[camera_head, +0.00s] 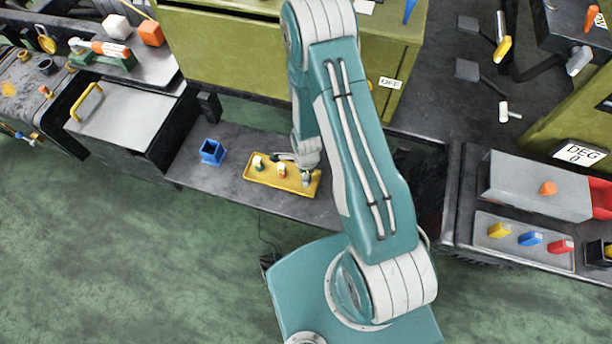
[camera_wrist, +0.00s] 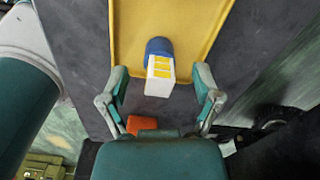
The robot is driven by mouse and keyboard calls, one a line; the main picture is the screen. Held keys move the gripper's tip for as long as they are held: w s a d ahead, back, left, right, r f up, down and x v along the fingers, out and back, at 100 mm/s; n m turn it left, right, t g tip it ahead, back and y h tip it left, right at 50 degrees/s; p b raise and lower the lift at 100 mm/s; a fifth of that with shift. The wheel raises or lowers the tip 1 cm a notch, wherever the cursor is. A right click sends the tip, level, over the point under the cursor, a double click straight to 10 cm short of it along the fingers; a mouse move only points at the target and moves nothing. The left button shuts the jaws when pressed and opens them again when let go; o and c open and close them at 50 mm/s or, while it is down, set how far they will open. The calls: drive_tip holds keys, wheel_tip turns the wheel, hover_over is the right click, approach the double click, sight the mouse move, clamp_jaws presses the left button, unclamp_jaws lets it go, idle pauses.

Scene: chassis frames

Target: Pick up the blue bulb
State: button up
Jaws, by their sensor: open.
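The blue bulb (camera_wrist: 159,47) is in the wrist view, with a blue rounded end and a white block-like base with yellow marks. It is over the yellow tray (camera_wrist: 206,22). My gripper (camera_wrist: 162,82) is open, with one finger on each side of the bulb's white base and a gap on both sides. In the head view the tray (camera_head: 252,178) lies on the dark bench, and my gripper (camera_head: 303,168) is over its right part. Two other bulbs show in the tray, a left one (camera_head: 259,163) and a red-and-white one (camera_head: 282,170). The gripper partly hides the tray's right end.
A blue open box (camera_head: 212,152) stands left of the tray on the bench. A green cabinet (camera_head: 225,55) rises behind. A grey tray (camera_head: 511,248) with several coloured pieces is at right. An orange piece (camera_wrist: 142,124) shows near my palm.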

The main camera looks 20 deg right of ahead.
clamp_jaws()
drive_tip(key=shift+d+r, duration=0.1)
